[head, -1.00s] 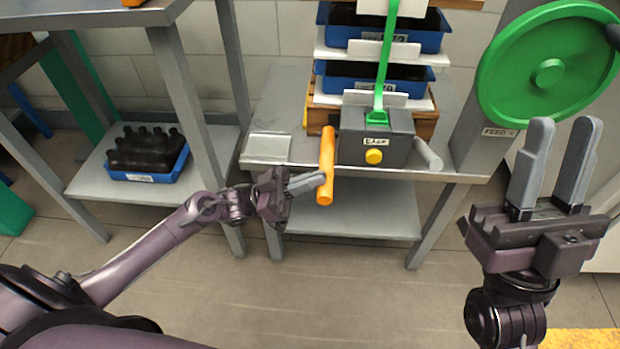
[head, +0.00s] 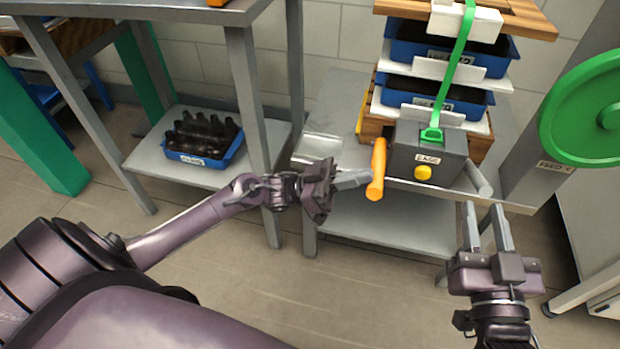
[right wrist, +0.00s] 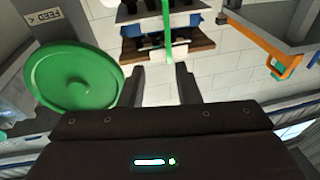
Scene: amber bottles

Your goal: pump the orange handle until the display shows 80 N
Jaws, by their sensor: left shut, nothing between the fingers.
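The orange handle (head: 377,168) is an upright bar at the left of a grey box (head: 428,152) on a metal table. My left gripper (head: 368,178) is shut and empty, its fingertips at the left side of the handle's lower half. I cannot tell whether they touch it. My right gripper (head: 486,212) is open and empty in front of the table, right of the box; its spread fingers also show in the right wrist view (right wrist: 162,82). No display with a readable force value is visible.
The box has a yellow button (head: 423,173) and a green strap (head: 455,65) running up over stacked blue crates (head: 437,98). A green wheel (head: 590,108) stands right. A blue crate of dark bottles (head: 200,138) sits on a low shelf at left. Floor in front is clear.

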